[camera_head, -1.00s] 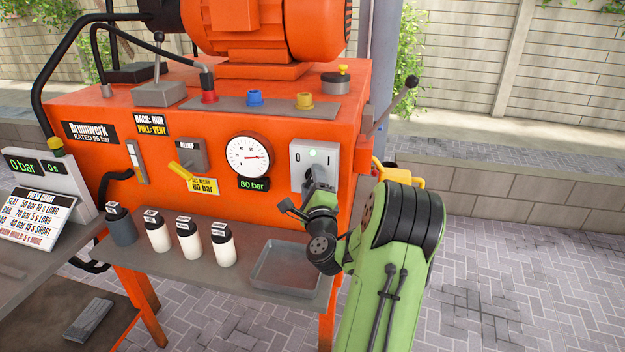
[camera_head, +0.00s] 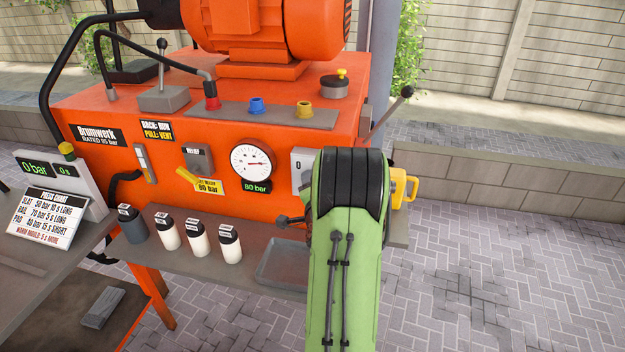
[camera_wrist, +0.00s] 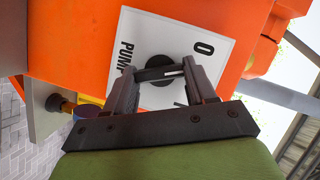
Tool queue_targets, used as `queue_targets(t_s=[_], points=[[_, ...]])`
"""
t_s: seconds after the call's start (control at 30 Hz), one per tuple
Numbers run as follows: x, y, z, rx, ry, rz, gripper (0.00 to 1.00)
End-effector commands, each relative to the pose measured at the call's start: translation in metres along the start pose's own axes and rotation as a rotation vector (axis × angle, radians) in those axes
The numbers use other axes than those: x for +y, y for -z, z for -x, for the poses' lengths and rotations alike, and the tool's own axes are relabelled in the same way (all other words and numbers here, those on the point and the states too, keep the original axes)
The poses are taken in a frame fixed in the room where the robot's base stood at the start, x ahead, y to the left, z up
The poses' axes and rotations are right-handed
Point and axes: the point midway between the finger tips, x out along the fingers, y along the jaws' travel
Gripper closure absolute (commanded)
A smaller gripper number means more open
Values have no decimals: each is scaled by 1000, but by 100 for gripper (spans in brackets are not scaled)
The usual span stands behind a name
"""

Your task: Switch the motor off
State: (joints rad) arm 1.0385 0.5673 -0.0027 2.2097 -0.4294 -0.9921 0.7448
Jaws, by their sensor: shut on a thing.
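The pump switch is a pale plate marked "0" and "PUMP" (camera_wrist: 205,47), with a black rotary knob (camera_wrist: 157,62), in the wrist view. My gripper (camera_wrist: 160,73) is at the knob, its two fingers on either side of the knob's bar, shut on it. A white mark shows on the bar near the right finger. In the head view only the left strip of the plate (camera_head: 299,160) with its "0" shows. My green arm hides the knob, the gripper and the plate's lamp there. The orange motor (camera_head: 262,27) sits on top of the machine.
The gauge (camera_head: 251,162) stands left of the switch, with an "80 bar" display below. A yellow relief lever (camera_head: 187,176), several bottles and a grey tray (camera_head: 282,262) are nearby. A yellow handle (camera_head: 404,186) and a black-knobbed lever (camera_head: 407,91) project at the right.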

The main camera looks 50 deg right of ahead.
Motion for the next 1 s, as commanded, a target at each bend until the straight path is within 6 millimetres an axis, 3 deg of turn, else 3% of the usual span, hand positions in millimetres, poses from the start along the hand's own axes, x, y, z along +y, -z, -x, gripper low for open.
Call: queue_targets(t_s=[0.3, 0.9, 0.93, 1.0], points=[[-1, -1, 0, -3, -57, 128, 75], [1, -1, 0, -3, -72, 163, 75], [1, -1, 0, -3, -72, 163, 42], [0, -1, 0, -3, -71, 162, 31]])
